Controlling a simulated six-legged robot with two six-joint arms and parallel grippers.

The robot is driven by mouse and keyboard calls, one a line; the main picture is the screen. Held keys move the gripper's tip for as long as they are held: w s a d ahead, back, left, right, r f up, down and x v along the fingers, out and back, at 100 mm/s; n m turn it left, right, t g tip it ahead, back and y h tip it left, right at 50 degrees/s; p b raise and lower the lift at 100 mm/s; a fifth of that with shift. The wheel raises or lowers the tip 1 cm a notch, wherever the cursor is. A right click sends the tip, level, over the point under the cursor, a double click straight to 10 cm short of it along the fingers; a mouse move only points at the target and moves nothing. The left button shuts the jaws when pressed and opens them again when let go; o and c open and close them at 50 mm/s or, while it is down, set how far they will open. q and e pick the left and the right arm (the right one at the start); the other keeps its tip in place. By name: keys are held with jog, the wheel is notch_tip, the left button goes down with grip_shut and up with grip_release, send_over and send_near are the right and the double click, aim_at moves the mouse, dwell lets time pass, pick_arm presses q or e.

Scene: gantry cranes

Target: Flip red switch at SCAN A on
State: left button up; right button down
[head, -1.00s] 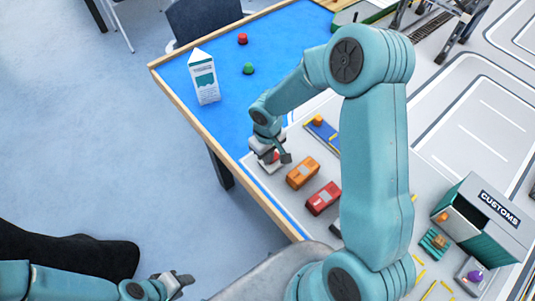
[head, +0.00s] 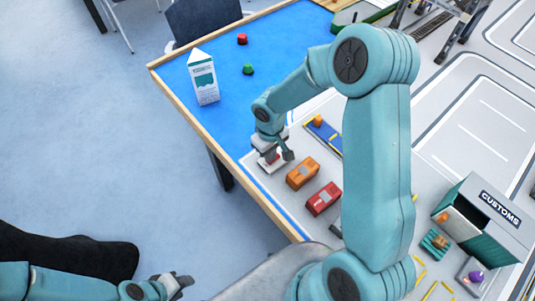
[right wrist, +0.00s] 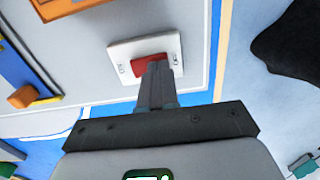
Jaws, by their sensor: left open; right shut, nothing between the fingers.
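The red switch (right wrist: 150,63) is a red rocker on a white plate (right wrist: 118,52) in the right wrist view. In the head view its plate (head: 264,166) lies near the table's left edge, partly hidden by my right gripper (head: 280,158). My right gripper is shut and empty. In the right wrist view its fingertips (right wrist: 157,70) are at the rocker and overlap its near edge; I cannot tell whether they touch. No SCAN A label is readable. My left gripper (head: 178,283) is open and empty, low at the left, away from the table.
An orange car (head: 302,174) and a red car (head: 323,199) stand near the switch. A carton (head: 205,80), a red button (head: 242,39) and a green button (head: 248,69) are on the blue surface (head: 285,50). A CUSTOMS shed (head: 485,220) stands at the right.

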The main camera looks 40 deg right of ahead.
jog(key=shift+d+r, duration=0.15)
jog(key=r+p, duration=0.2)
jog(key=r, duration=0.1)
jog(key=r+p, duration=0.1)
jog(key=shift+a+r, duration=0.3)
jog(key=shift+r, duration=0.1)
notch_tip(320, 180, up, 9)
jog(key=a+b, duration=0.1)
jog(key=shift+a, duration=0.2)
jog(key=shift+s, duration=0.2)
